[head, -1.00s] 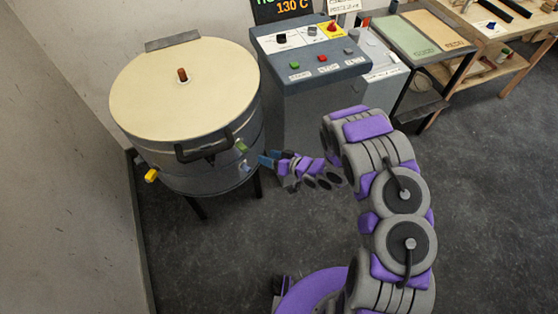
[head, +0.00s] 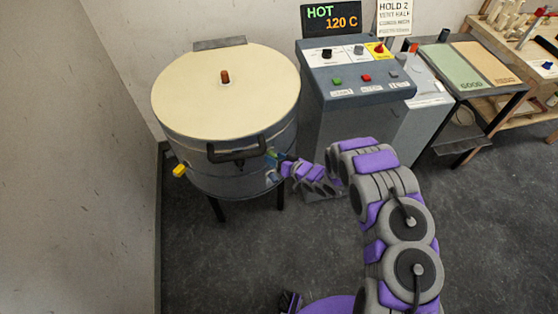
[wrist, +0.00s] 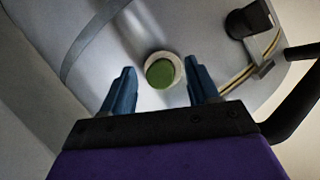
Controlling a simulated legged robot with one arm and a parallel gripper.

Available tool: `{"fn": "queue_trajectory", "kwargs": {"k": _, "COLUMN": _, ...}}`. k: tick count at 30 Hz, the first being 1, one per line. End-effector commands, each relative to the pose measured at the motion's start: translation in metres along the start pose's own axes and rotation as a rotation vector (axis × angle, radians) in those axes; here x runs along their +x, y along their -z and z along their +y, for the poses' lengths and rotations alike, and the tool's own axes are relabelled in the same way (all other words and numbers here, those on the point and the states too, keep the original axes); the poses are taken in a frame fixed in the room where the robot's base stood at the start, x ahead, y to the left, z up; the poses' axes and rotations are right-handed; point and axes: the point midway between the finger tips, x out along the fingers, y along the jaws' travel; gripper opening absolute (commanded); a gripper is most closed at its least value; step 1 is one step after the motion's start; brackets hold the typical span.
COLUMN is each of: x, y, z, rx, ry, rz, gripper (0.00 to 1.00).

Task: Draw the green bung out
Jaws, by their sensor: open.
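The green bung (wrist: 160,73) sits in a pale round collar in the kiln's metal side wall, seen end-on in the wrist view. My gripper (wrist: 160,85) is open, its two blue fingers on either side of the bung in the picture, with nothing between them. Whether the fingertips have reached the bung's depth I cannot tell. In the head view my gripper (head: 277,166) is at the right side of the round kiln (head: 222,172), below the black handle, and mostly hides the bung.
A yellow bung (head: 180,170) sticks out of the kiln's left side and a brown one (head: 225,76) stands on the cream lid. The black lid handle (head: 237,151) juts out near my gripper. A control console (head: 357,85) reading HOT 120 C stands to the right.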

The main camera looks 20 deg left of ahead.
Motion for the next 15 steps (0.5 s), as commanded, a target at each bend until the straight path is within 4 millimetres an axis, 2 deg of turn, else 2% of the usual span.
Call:
{"fn": "queue_trajectory", "kwargs": {"k": 4, "x": -0.0001, "y": 0.0000, "z": 0.0000, "rx": 0.000, "ry": 0.000, "rz": 0.000, "gripper": 0.59}}
{"fn": "queue_trajectory", "kwargs": {"k": 15, "x": -0.0002, "y": 0.0000, "z": 0.0001, "rx": 0.000, "ry": -0.001, "rz": -0.001, "gripper": 0.23}}
